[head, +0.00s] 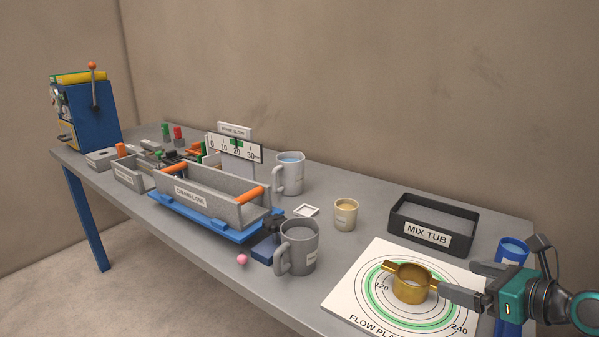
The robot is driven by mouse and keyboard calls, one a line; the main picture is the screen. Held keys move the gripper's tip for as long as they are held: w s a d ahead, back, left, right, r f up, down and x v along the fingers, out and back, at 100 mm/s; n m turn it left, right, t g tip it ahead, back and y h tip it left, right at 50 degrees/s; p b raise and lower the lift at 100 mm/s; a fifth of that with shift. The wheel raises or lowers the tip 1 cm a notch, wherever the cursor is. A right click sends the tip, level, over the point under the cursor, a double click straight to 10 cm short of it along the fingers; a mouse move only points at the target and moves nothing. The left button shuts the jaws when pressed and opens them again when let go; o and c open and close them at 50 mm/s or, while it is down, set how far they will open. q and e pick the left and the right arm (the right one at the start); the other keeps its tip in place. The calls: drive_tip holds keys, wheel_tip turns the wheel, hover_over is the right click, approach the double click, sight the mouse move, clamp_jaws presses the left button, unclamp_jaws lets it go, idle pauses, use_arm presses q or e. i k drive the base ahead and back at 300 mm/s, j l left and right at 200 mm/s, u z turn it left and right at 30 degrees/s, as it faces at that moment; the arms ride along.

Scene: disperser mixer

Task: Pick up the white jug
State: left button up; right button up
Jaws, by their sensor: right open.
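A pale grey-white jug (290,175) with a handle on its left side and bluish contents stands upright towards the back of the bench, right of the grey channel box. It is the lightest jug in view. A darker grey jug (300,249) stands nearer the front edge. My right gripper (459,279) is open at the lower right, over the flow plate's right side, far from the pale jug. One fingertip is close to the brass ring; I cannot tell if they touch. My left gripper is not in view.
The brass ring (412,284) sits on the white flow plate (343,300). A small beige cup (345,215), a black mix tub (408,224) and a blue cylinder (512,250) stand nearby. The channel box (222,202) lies on a blue base. A pink ball (242,259) is near the front edge.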

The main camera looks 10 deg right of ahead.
sight(290, 168)
drive_tip(key=i+j, duration=0.2)
drive_tip(key=i, duration=0.2)
drive_tip(key=i+j, duration=0.2)
drive_tip(key=i, duration=0.2)
drive_tip(key=i+j, duration=0.2)
drive_tip(key=i, duration=0.2)
drive_tip(key=i+j, duration=0.2)
drive_tip(key=i, duration=0.2)
